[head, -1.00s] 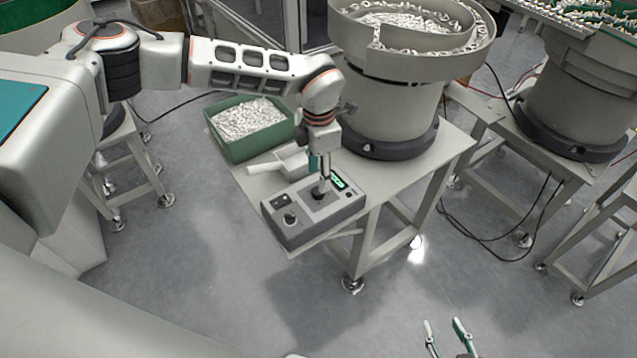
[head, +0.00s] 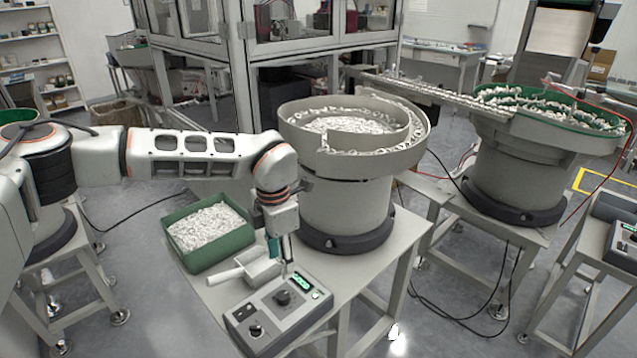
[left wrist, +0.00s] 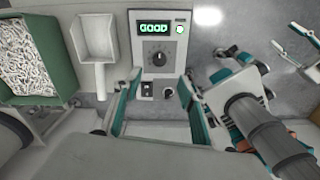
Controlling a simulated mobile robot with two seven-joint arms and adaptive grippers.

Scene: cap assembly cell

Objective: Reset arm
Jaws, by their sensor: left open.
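My left gripper (head: 284,262) hangs over the grey control box (head: 262,328) on the bench, its fingers pointing down. In the left wrist view its two teal fingers (left wrist: 159,86) stand apart with nothing between them. The black knob (head: 282,297) lies beyond the fingertips, apart from them; it also shows in the left wrist view (left wrist: 159,59). The box's green display (left wrist: 154,28) reads GOOD, with a lit green lamp beside it. My right gripper (left wrist: 289,38) shows at the right of the left wrist view, its fingertips apart and empty. It is out of the head view.
A white scoop (head: 258,268) lies beside the box. A green bin (head: 225,247) of small white parts stands behind it. A large bowl feeder (head: 345,195) stands close on the bench's right side. A second feeder (head: 515,175) is further right. Floor is open in front.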

